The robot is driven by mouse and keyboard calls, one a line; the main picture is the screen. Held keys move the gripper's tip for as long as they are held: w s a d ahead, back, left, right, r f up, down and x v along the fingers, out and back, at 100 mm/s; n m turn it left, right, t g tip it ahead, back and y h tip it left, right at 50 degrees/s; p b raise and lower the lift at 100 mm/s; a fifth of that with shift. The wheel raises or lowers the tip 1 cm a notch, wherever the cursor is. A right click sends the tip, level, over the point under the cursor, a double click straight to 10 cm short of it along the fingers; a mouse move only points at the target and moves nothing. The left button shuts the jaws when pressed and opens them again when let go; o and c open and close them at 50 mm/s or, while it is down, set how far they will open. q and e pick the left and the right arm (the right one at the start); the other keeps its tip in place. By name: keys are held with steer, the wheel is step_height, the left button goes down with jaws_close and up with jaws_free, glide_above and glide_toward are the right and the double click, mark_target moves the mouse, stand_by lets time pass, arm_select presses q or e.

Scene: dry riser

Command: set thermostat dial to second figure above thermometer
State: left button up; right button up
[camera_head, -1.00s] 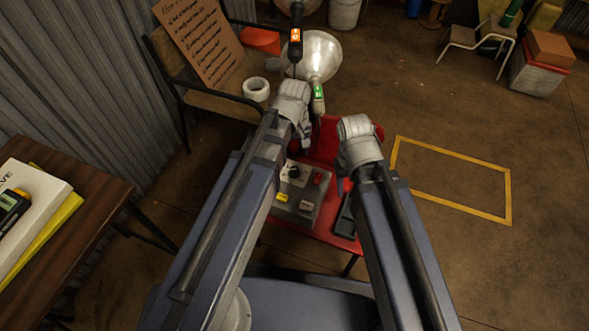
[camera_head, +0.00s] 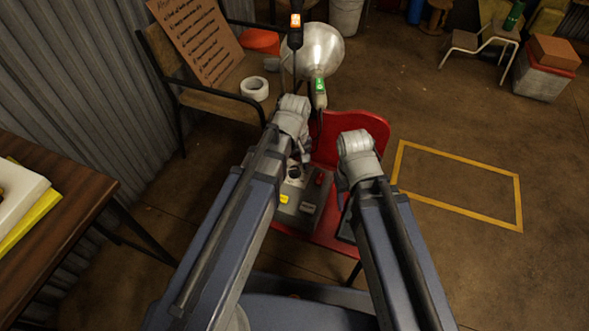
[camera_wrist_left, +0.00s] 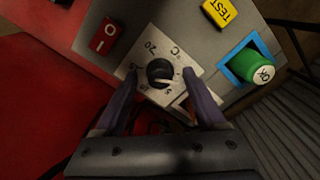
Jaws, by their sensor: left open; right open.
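The grey control box (camera_head: 298,210) rests on a red chair. A black thermometer (camera_head: 296,22) has a lit orange display, too small to read. My right gripper (camera_head: 343,188) is open, mostly hidden by its wrist, right of the box.
The box also carries a red rocker switch (camera_wrist_left: 109,36), a yellow TEST label (camera_wrist_left: 220,12) and a green OK button (camera_wrist_left: 258,72). The red chair (camera_head: 362,128) stands before a bench with a tape roll (camera_head: 255,88), a notice board and a lamp (camera_head: 320,48).

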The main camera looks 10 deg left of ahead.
arm_select(q)
jaws_close()
stand_by(0.6)
